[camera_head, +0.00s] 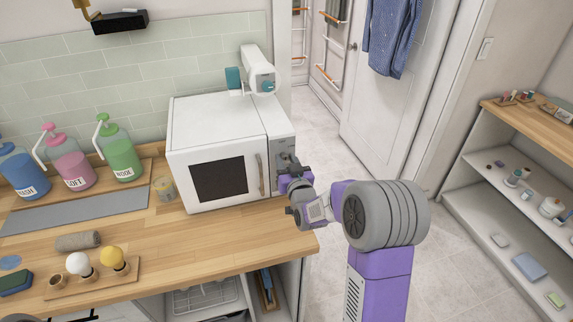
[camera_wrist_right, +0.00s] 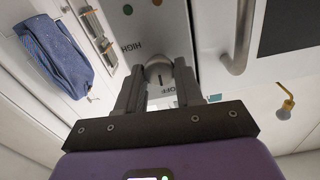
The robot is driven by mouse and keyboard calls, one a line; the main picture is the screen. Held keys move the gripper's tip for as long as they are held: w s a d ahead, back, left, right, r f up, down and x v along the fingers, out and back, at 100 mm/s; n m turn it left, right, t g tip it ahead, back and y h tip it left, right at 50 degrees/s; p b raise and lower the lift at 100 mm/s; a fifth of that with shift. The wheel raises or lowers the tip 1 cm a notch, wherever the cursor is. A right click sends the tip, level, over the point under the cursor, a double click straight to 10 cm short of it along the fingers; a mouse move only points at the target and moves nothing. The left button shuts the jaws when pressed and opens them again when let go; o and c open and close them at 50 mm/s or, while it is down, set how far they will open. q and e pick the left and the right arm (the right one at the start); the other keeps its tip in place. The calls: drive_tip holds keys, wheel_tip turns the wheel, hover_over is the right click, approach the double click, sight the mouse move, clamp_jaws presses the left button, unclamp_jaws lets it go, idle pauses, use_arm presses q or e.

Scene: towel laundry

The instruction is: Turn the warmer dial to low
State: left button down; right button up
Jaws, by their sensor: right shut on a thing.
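The white warmer (camera_head: 185,136) stands on the wooden counter, its dark window and door handle facing forward. Its grey control panel (camera_head: 281,143) is on the right side of the front. My right gripper (camera_head: 292,172) is at this panel and hides the dial in the head view. In the right wrist view the dial (camera_wrist_right: 158,70) is pale and rounded, between the two fingers of my right gripper (camera_wrist_right: 161,82), which is shut on it. HIGH and OFF labels show beside it, upside down. The low label is not readable.
Blue, pink and green pump bottles (camera_head: 122,155) stand left of the warmer, with a small jar (camera_head: 165,188) close by. A white and teal device (camera_head: 257,72) shows above the warmer. The counter's right edge is just below my right gripper; open floor (camera_head: 318,130) lies beyond.

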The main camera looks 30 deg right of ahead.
drive_tip(key=m+b, duration=0.3)
drive_tip(key=b, duration=0.1)
drive_tip(key=m+b, duration=0.3)
drive_tip(key=b, duration=0.2)
drive_tip(key=m+b, duration=0.3)
drive_tip(key=b, duration=0.1)
drive_tip(key=shift+d+f, duration=0.15)
drive_tip(key=shift+f, duration=0.1)
drive_tip(key=shift+r+m+b, duration=0.15)
drive_tip(key=shift+m+b, duration=0.85)
drive_tip(key=shift+b, duration=0.35)
drive_tip(key=o, duration=1)
drive_tip(key=shift+s, duration=0.1)
drive_tip(key=p+v, duration=0.1)
drive_tip(key=v, duration=0.6)
drive_tip(key=shift+s, duration=0.2)
drive_tip(key=shift+r, duration=0.1)
